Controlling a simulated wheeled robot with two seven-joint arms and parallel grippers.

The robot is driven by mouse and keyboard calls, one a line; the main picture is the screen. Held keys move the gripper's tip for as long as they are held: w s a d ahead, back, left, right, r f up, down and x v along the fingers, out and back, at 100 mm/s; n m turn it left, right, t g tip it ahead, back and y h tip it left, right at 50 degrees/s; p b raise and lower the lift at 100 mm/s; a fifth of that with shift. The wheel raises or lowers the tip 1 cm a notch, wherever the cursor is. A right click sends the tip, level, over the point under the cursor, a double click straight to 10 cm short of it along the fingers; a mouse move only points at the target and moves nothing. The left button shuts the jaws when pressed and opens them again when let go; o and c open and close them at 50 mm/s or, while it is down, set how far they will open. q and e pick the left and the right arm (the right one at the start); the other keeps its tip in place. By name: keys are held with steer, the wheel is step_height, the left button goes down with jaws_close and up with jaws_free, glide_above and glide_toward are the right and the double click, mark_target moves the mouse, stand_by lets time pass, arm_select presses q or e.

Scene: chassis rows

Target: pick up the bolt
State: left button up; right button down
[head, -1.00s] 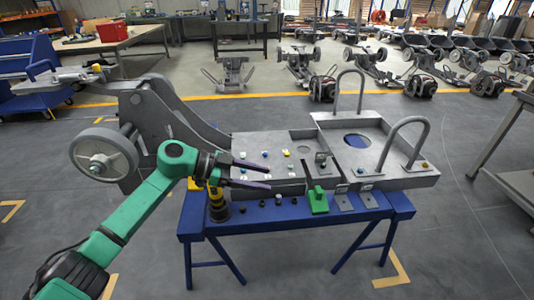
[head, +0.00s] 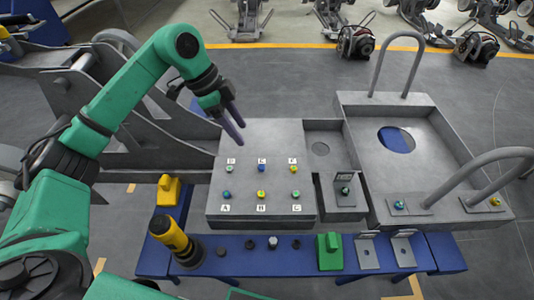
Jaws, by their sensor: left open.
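Several small bolts with coloured heads stand in a grey plate (head: 262,140) beside letter labels. The back row holds the bolts at D (head: 229,169), E (head: 262,167) and F (head: 293,169). The front row holds those at A (head: 227,195), B (head: 262,195) and C (head: 295,195). Which one the task means I cannot tell. My left gripper (head: 241,134) is open and empty, its dark fingers above the plate's back left corner, apart from every bolt. My right gripper is out of view.
A blue bench (head: 205,265) in front carries a yellow-black tool (head: 174,236), a yellow block (head: 168,190), a green block (head: 329,252), several small dark parts and metal brackets (head: 367,252). A tray (head: 440,150) with tall hoop handles (head: 388,60) stands right.

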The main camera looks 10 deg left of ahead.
arm_select(q)
glide_toward(261, 167)
steer(key=f, duration=0.1)
steer(key=x, duration=0.7)
steer(key=shift+d, duration=0.2)
steer(key=shift+w+d+f, duration=0.15)
steer(key=shift+f, duration=0.1)
jaws_close()
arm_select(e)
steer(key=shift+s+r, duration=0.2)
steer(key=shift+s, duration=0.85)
